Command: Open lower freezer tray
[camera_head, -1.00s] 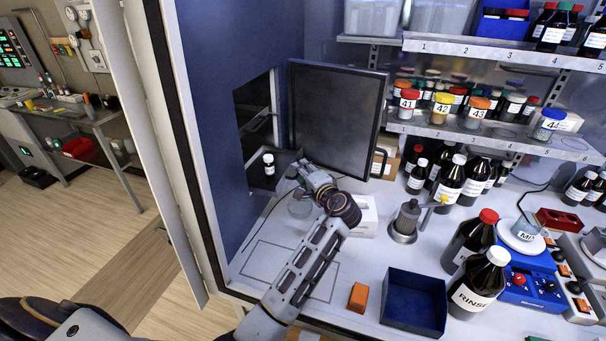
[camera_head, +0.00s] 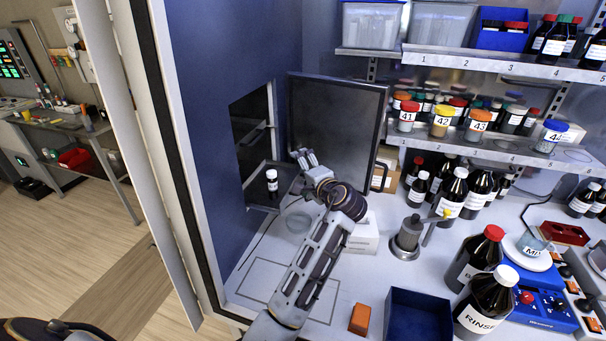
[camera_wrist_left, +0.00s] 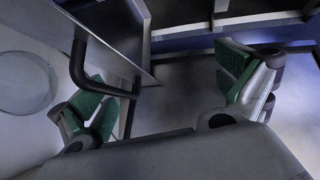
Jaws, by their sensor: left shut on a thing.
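The freezer tray (camera_head: 257,190) is dark and sticks out of the opening in the blue wall. A small white-capped bottle (camera_head: 272,183) stands upright on it. My left gripper (camera_head: 303,160) is at the tray's front right edge and shut on the tray. In the left wrist view its two green-padded fingers (camera_wrist_left: 170,95) sit wide apart, with a black bar handle (camera_wrist_left: 78,60) beside the left finger. The exact contact is hidden. The freezer door (camera_head: 335,125) stands open to the right of the tray. My right gripper is not in view.
A white box (camera_head: 362,236), a grey metal device (camera_head: 407,240), a blue bin (camera_head: 417,315) and an orange block (camera_head: 359,319) stand further right. Shelves of bottles fill the back right.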

